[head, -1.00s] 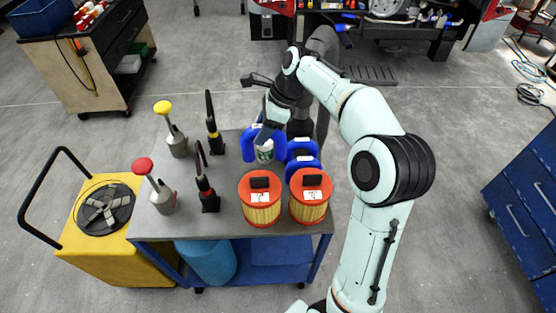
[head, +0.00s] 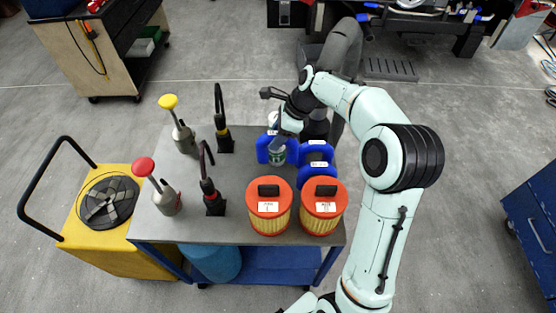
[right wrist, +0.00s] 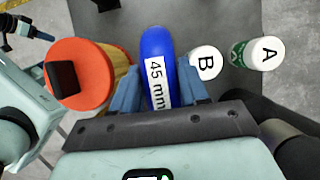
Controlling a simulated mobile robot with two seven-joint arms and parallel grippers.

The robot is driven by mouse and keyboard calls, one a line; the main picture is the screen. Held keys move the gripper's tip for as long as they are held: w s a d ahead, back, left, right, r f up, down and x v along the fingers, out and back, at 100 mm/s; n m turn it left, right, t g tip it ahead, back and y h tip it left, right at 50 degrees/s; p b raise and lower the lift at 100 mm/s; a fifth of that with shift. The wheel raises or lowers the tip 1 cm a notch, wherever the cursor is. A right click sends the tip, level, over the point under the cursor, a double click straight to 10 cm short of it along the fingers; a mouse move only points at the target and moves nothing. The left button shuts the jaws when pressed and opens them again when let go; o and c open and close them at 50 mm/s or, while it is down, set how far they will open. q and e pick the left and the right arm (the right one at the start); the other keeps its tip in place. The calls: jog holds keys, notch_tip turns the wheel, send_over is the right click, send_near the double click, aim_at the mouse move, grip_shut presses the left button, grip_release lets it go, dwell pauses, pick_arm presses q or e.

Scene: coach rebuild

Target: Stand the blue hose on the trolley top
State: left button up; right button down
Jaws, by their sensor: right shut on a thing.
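The blue hose (head: 262,152) is a thick arched piece at the right rear of the grey trolley top (head: 238,178). My right gripper (head: 281,139) is at this hose. In the right wrist view the two fingers (right wrist: 157,78) are shut on a blue hose (right wrist: 157,45) with a white "45 mm" label. The hose looks upright. Whether its underside touches the trolley top cannot be told. Two more blue hoses (head: 318,170) stand just to its right in the head view. My left gripper is not in view.
Two orange-topped filters (head: 268,208) stand in front of the hoses. White-capped cans A (right wrist: 263,52) and B (right wrist: 206,62) are close beside the held hose. Red (head: 158,188) and yellow-topped (head: 178,125) oil cans and two black-handled tools stand left. The trolley's middle is clear.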

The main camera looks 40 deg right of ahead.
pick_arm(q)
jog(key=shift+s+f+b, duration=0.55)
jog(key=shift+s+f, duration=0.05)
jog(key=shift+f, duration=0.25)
pick_arm(e)
jog(key=shift+w+f, duration=0.15)
jog(key=shift+f, duration=4.9)
jog(key=shift+f, duration=0.1)
jog(key=c, duration=0.8)
grip_release()
jog(key=shift+c, duration=0.2)
jog(key=p+v, duration=0.1)
jog(key=v, duration=1)
jog(key=shift+w, duration=0.15)
jog(key=shift+s+d+r, duration=0.15)
jog(key=shift+s+r, duration=0.1)
jog(key=shift+r, duration=0.35)
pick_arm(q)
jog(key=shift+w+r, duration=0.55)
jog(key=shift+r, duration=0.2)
